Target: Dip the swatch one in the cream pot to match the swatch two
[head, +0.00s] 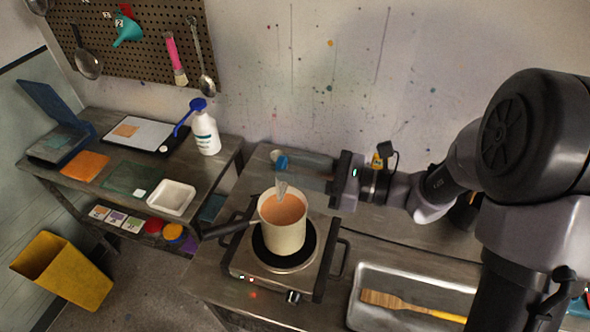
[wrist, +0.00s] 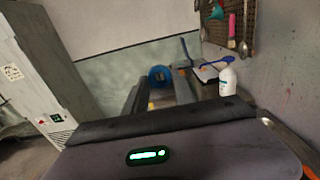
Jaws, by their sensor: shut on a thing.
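My gripper (head: 285,166) is above the cream pot (head: 282,240), shut on a small blue holder (head: 281,162). A pale grey strip, apparently swatch one (head: 281,187), hangs below the holder. Its lower end is at the pot's mouth, by the orange liquid (head: 287,212); I cannot tell whether it touches the liquid. The holder's round blue end (wrist: 159,75) shows between the fingers in the wrist view. An orange square, perhaps swatch two (head: 127,130), lies on a white board on the left table.
The pot stands on a hot plate (head: 243,262), its dark handle pointing left. A white bottle with a blue pump (head: 206,135), white tray (head: 171,197) and orange sheet (head: 85,167) are on the left table. A metal tray (head: 365,285) holds a brush.

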